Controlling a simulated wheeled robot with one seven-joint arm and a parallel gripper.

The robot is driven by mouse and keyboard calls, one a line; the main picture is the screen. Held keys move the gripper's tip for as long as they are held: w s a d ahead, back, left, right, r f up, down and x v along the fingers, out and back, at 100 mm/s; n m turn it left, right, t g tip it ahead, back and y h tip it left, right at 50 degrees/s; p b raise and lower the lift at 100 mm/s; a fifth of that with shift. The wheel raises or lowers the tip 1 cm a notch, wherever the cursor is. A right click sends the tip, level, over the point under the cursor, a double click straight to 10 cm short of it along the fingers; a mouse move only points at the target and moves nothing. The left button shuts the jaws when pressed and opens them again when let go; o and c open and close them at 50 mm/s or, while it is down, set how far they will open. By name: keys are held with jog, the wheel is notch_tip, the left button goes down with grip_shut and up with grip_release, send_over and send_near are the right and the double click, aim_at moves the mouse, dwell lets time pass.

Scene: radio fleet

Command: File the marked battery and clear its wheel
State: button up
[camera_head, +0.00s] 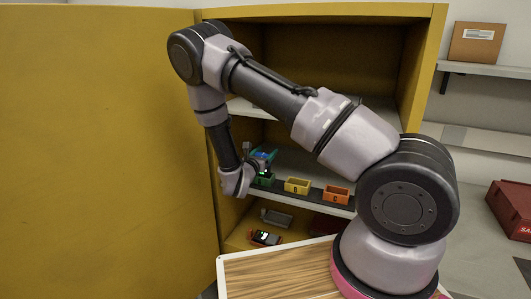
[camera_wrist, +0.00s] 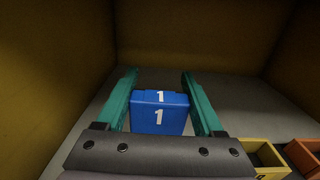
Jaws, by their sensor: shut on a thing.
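My gripper (camera_wrist: 158,85), with teal fingers, is shut on a blue battery (camera_wrist: 160,113) marked with a white 1. In the head view my gripper (camera_head: 263,157) is inside the yellow cabinet (camera_head: 438,60), just above a green bin (camera_head: 264,180) on the middle shelf. I cannot tell whether the battery touches the bin. Beside it stand a yellow bin (camera_head: 297,186) marked B and an orange bin (camera_head: 335,195) marked C. Both also show at the lower right of the wrist view. I cannot make out a wheel.
A dark handset (camera_head: 265,238) and a grey object (camera_head: 276,217) are on the cabinet's bottom level. The yellow door (camera_head: 100,150) fills the left. A wood-topped surface (camera_head: 280,275) is in front. A red case (camera_head: 512,208) and a cardboard box (camera_head: 476,43) are at right.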

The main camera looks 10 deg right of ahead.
jog(key=shift+f, duration=0.75)
jog(key=o, duration=1.5)
jog(key=v, duration=1)
jog(key=shift+s+a, duration=0.25)
jog(key=shift+s, duration=0.05)
